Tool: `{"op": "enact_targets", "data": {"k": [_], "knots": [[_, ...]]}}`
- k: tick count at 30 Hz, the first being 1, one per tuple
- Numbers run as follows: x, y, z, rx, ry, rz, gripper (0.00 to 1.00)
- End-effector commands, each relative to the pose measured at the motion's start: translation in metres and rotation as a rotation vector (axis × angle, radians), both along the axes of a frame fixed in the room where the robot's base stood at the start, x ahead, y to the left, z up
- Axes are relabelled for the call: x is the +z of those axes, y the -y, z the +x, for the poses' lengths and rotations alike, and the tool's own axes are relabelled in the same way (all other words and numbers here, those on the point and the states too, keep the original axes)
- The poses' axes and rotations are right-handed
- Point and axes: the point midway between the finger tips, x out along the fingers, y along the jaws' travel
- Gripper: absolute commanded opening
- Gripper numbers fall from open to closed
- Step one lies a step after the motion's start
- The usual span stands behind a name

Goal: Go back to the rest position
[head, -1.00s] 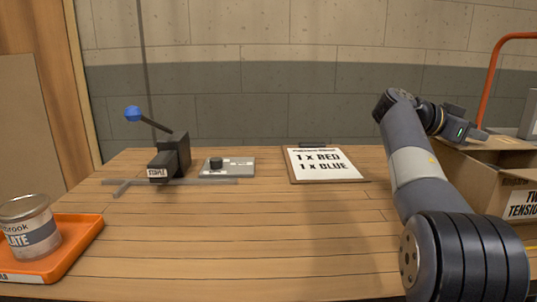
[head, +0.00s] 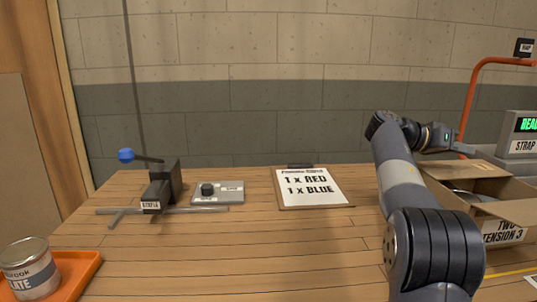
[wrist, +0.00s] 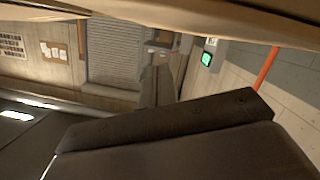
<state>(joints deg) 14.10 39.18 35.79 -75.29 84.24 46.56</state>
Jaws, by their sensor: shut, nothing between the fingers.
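My arm rises at the right of the head view, and its end reaches right over the back edge of the open cardboard box (head: 500,192). My gripper (head: 466,150) is at that end, small in the picture, shut and empty. It is well right of the clipboard (head: 311,188) and apart from the bench things. In the wrist view a large dark part of my gripper (wrist: 180,140) fills the lower half, with the room's far wall and a shutter beyond it. The rest position itself has no mark that I can see.
On the wooden bench (head: 250,250) stand a stapler-like press with a blue-knobbed lever (head: 160,187) and a grey plate with a black knob (head: 217,193). A labelled tin (head: 30,272) stands on an orange tray (head: 82,275). A strap machine (head: 515,148) and red pipe stand right. The bench middle is clear.

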Motion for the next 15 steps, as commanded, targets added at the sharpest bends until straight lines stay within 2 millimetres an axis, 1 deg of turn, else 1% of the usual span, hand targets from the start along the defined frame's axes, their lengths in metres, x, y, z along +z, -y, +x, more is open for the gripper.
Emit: {"op": "enact_targets", "data": {"k": [1,15], "knots": [[0.007,0.000,0.003,0.001,-0.032,-0.001,0.00],[0.021,-0.001,0.021,-0.001,-0.325,-0.009,0.00]]}}
